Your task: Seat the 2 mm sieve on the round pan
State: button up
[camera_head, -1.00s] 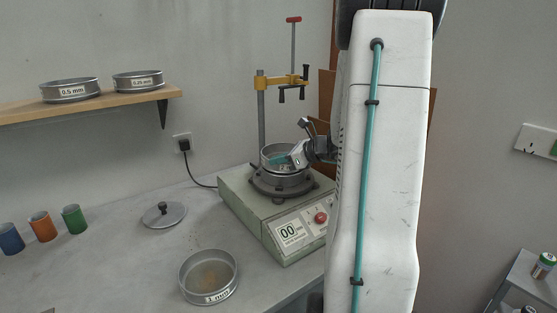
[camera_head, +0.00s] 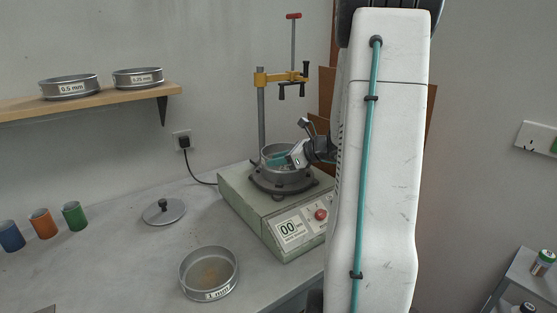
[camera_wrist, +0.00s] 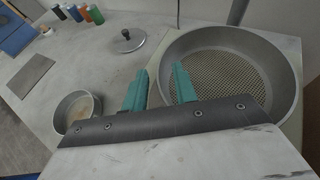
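The 2 mm sieve (camera_head: 272,151) is at the shaker's clamp ring, low over or in the round pan, and looks about level. In the wrist view the sieve (camera_wrist: 287,100) shows its mesh floor and grey rim. My gripper (camera_wrist: 160,80) has one teal finger outside the sieve's wall and one inside. My gripper (camera_head: 279,160) also shows at the sieve in the head view. The round pan (camera_head: 283,181) is mostly hidden beneath, so full contact cannot be told.
The green shaker (camera_head: 245,207) has a post with a yellow clamp arm (camera_head: 275,77) behind the sieve. A 1 mm sieve (camera_head: 208,292) and a lid (camera_head: 164,211) lie on the bench. Coloured cups (camera_head: 42,223) stand left. A shelf (camera_head: 120,97) holds two sieves.

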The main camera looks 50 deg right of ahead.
jog(key=shift+s, duration=0.1)
jog(key=v, duration=0.7)
jog(key=shift+s+r, duration=0.15)
jog(key=shift+s, duration=0.1)
jog(key=shift+d, duration=0.15)
dwell(0.3)
